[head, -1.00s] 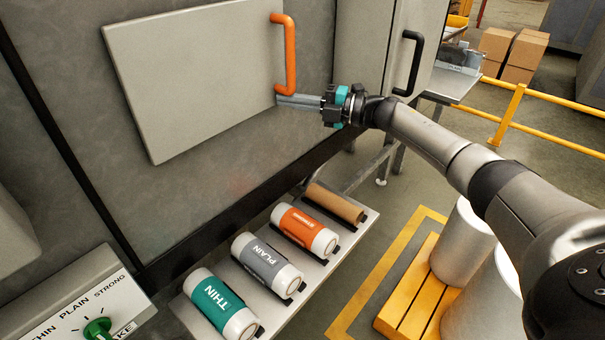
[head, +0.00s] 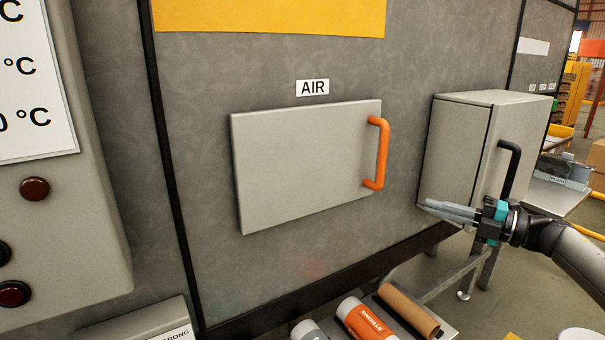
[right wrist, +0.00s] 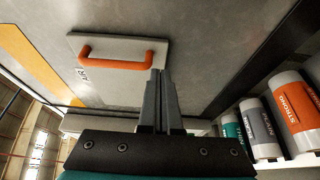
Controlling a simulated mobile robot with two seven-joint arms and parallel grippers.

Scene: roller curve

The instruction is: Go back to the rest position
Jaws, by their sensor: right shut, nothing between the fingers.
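My right gripper (head: 426,207) is shut and empty in the head view. It points left in front of the lower part of the grey cabinet with the black handle (head: 510,170), apart from the panel door. In the right wrist view its two fingers (right wrist: 160,75) lie together with nothing between them. The flat grey AIR door (head: 300,165) lies flush against the machine wall, with its orange handle (head: 377,153) on the right side. The handle also shows in the right wrist view (right wrist: 115,63), beyond the fingers. My left gripper is not in view.
Below the wall, a shelf holds an orange STRONG roll (head: 366,320), a brown roll (head: 409,310) and a grey roll (head: 308,331). A control box with dark red buttons (head: 34,189) juts out at the left. Open floor (head: 510,285) lies at the lower right.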

